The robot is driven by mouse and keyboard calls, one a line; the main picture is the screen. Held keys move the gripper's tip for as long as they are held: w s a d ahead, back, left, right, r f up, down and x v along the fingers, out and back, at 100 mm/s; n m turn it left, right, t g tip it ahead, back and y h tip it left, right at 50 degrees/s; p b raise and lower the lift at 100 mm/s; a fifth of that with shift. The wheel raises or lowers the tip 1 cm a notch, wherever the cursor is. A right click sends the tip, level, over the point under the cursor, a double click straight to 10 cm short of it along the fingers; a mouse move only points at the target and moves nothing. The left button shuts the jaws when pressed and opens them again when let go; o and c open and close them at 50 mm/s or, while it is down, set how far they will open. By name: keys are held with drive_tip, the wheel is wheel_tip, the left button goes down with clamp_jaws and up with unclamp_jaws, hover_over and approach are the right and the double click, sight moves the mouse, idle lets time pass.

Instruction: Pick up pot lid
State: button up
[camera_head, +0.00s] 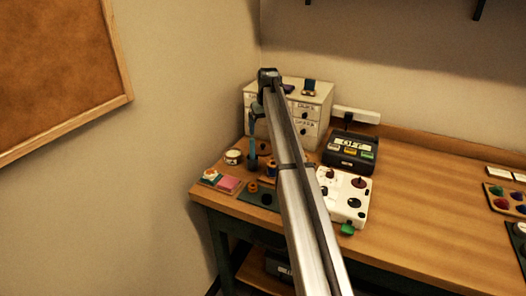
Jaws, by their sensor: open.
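A small round cream-coloured pot (233,157) stands near the left end of the wooden table. Its top looks like the lid, but it is too small to tell lid from pot clearly. My gripper (252,167) hangs down from the far end of my arm, just right of the pot and apart from it in the picture. The gripper is open, and I see nothing held in it. My long silver arm crosses the middle of the view and hides part of the table.
A coaster-like board with pink and green pieces (226,183) and a dark tray (260,196) lie in front. A white drawer cabinet (316,101) stands behind. A black box (350,151) and white panel (343,196) are right of my arm. The table's middle right is clear.

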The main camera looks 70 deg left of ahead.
sight(263, 145)
drive_tip(key=f, duration=0.3)
drive_tip(key=a+f, duration=0.1)
drive_tip(key=f, duration=0.6)
drive_tip(key=shift+a, duration=0.3)
drive_tip(key=shift+c, duration=0.3)
drive_tip(key=c, duration=0.9)
